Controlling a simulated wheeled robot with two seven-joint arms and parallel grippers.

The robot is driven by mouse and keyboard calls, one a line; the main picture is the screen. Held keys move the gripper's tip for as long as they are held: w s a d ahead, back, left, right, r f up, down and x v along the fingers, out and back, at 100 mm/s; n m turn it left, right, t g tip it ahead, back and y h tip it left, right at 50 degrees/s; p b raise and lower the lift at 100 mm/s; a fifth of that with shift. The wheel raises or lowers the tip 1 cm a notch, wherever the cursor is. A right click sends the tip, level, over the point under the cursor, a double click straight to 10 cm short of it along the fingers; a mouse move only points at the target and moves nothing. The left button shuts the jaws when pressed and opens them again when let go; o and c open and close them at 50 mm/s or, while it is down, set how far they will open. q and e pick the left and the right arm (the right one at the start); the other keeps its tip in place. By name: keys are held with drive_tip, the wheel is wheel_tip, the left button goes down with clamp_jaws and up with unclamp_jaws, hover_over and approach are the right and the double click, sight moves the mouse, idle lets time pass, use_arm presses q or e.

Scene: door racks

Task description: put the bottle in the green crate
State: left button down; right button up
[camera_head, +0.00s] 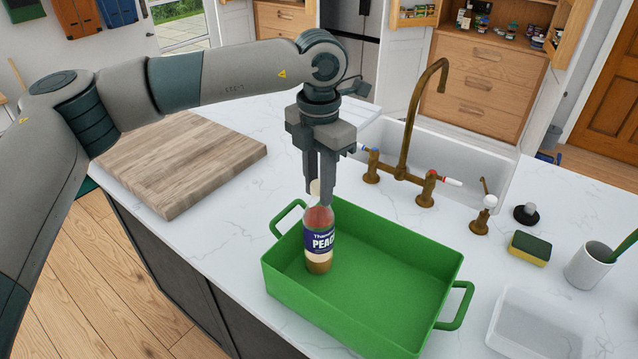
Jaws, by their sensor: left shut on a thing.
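The bottle (319,240) has a dark blue label, reddish contents and a pale cap. It is upright inside the green crate (430,297), toward the crate's left end. I cannot tell whether its base touches the crate floor. My left gripper (320,192) points straight down and is shut on the bottle's top, so its fingers hide part of the cap and neck. The crate stands on the white counter with a handle at each end. My right gripper is not in view.
A wooden board (180,165) lies left of the crate. Behind the crate are a white sink and a brass tap (408,130). A sponge (529,248), a white cup (590,265) and a clear tray (535,325) stand to the right.

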use_arm(q)
drive_tip(key=c, duration=1.5)
unclamp_jaws()
drive_tip(key=shift+o, duration=0.2)
drive_tip(key=shift+r, duration=0.1)
drive_tip(key=shift+r+p, duration=0.1)
drive_tip(key=shift+p, duration=0.25)
drive_tip(key=shift+r+b, duration=0.25)
drive_tip(key=shift+b, duration=0.1)
wheel_tip(320, 180, up, 11)
drive_tip(key=b, duration=0.3)
drive_tip(key=shift+r, duration=0.2)
